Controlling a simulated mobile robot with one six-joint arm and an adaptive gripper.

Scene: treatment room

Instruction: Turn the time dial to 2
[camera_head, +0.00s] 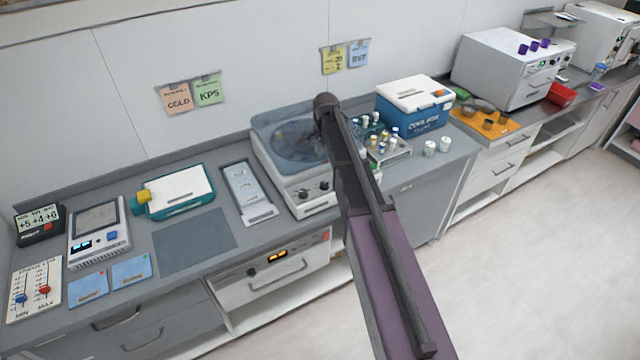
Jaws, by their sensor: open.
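A grey-and-white machine with a round, bluish see-through lid (290,147) stands mid-counter. Its sloped front carries two dark knobs, a left one (303,193) and a right one (324,185); their labels and pointer settings are too small to read. A built-in unit below the counter (270,285) also has a small dark knob (252,272) beside an orange display. I cannot tell which knob is the time dial. My arm rises across the middle and covers the machine's right edge. My gripper's fingers do not show.
Left on the counter are a slider panel (34,290), a white device with a screen (99,232), a teal-and-white box (180,192) and a grey tray (247,192). Right are a vial rack (388,150), a blue cooler (414,104) and a white oven (500,70). The floor at right is clear.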

